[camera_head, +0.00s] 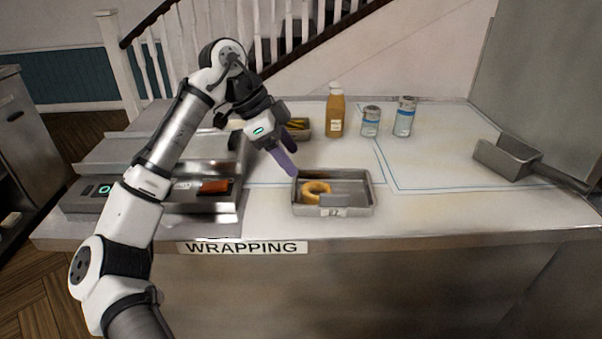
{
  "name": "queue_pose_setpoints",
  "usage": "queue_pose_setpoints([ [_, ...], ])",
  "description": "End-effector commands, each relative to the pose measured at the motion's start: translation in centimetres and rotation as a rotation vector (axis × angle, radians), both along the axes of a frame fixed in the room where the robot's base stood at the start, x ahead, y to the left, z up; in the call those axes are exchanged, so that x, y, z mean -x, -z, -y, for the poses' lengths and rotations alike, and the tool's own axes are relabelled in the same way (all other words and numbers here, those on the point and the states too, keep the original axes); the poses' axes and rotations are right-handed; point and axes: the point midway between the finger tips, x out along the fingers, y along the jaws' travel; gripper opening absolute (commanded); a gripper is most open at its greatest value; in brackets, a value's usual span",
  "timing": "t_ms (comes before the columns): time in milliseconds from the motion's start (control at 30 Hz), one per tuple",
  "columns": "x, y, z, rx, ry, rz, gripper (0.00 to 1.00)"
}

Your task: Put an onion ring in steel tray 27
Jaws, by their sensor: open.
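A steel tray (362,207) stands near the front of the white counter; its label is too small to read surely. A golden onion ring (316,190) lies inside it at the left. A small grey piece lies beside the ring toward the tray's front. My gripper (290,170) is open, just above and behind the tray's left rear corner, with its purple finger pointing down toward the tray. It holds nothing that I can see.
Behind the gripper is a small tray (304,134) with greenish-yellow food. A sauce bottle (335,112) and two jars (370,122) (404,117) stand at the back. A metal scoop (508,158) lies at right. A metal appliance (225,212) with a reddish item stands left. The counter's right front is clear.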

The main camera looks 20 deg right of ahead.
Motion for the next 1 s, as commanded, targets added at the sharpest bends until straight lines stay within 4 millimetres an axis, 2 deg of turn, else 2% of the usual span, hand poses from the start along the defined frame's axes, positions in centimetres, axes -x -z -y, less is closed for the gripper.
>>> queue_pose_setpoints([
  [200,-0.3,-2.1,-1.1,0.0,0.001,0.0,0.64],
  [500,-0.4,-2.5,-1.3,0.004,-0.002,0.002,0.64],
  [600,-1.0,-3.0,-0.9,0.06,-0.048,0.047,0.64],
  [667,-2.0,-3.9,-0.5,0.143,-0.115,0.111,0.64],
  [767,-4.5,-7.6,-0.9,0.376,-0.307,0.28,0.64],
  [867,-6.9,-13.8,-4.9,0.694,-0.561,0.496,0.64],
  [900,-7.3,-16.4,-7.8,0.826,-0.665,0.588,0.64],
  [967,-7.0,-20.0,-12.8,1.011,-0.808,0.729,0.64],
  [1000,-6.2,-22.0,-16.4,1.12,-0.892,0.822,0.64],
])
